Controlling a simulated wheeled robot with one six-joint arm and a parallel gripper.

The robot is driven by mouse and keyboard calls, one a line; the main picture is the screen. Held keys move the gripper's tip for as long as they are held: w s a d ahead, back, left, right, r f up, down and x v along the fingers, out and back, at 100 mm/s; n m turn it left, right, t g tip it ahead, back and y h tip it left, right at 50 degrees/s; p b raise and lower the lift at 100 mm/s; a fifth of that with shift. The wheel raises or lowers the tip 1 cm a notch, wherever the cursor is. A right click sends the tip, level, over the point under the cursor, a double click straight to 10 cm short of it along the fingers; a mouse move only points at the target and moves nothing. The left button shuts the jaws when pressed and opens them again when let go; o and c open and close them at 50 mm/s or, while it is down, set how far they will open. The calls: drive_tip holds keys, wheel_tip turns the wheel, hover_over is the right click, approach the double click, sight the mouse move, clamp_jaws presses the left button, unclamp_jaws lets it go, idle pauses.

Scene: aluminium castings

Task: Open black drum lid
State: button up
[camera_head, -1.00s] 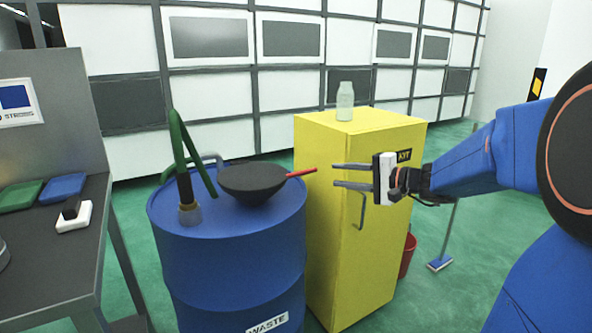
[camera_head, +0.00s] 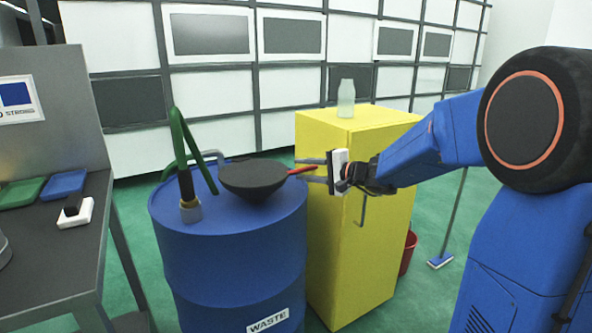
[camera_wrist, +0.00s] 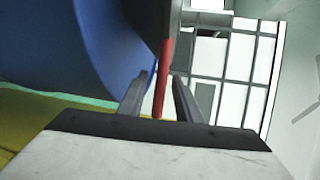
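The black lid (camera_head: 253,179) sits on top of the blue drum (camera_head: 228,255), whose label reads WASTE. Its red handle (camera_head: 301,170) points right toward my gripper (camera_head: 312,170). In the wrist view the red handle (camera_wrist: 162,80) lies between the two fingers of my gripper (camera_wrist: 160,92), with a gap visible on each side. My gripper is open and its fingertips reach around the handle's end. In the wrist view the black lid (camera_wrist: 148,22) shows at the top, partly cut off.
A yellow cabinet (camera_head: 345,230) stands right behind my gripper, with a glass bottle (camera_head: 346,100) on top. A green-handled pump (camera_head: 187,165) stands on the drum left of the lid. A grey table (camera_head: 50,240) is at the left. A red bucket (camera_head: 408,252) is behind the cabinet.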

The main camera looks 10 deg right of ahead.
drive_tip(key=shift+x, duration=1.7)
drive_tip(key=shift+c, duration=0.7)
clamp_jaws()
drive_tip(key=shift+r, duration=0.15)
